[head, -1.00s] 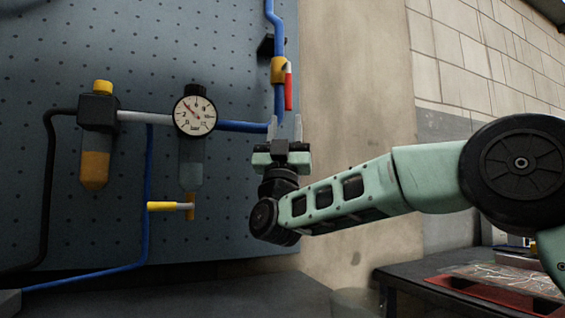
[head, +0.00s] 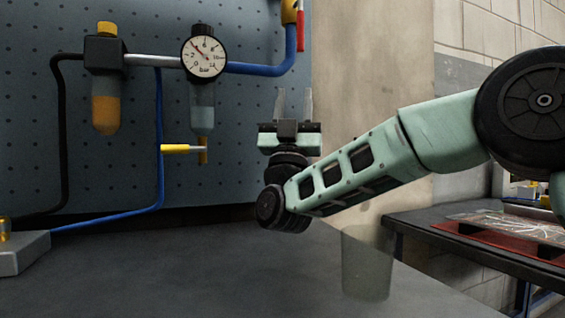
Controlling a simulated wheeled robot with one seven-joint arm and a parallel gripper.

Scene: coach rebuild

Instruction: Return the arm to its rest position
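My gripper (head: 293,104) is in the middle of the head view, pointing up, in front of the dark pegboard panel (head: 235,140). Its two pale fingers stand apart with nothing between them. My green arm reaches to it from the right edge and is bent, with the wrist low. The gripper appears clear of the blue pipe (head: 268,69) and the gauge (head: 204,58) to its upper left. I cannot judge its exact distance from the panel.
Left on the panel are an orange-filled bowl (head: 106,112), a clear bowl (head: 202,112) and a yellow-handled valve (head: 180,149). A red lever (head: 300,28) is at the top. A clear container (head: 367,262) stands below my arm. A dark table (head: 430,226) with a red tray (head: 500,241) is at right. The grey bench front is bare.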

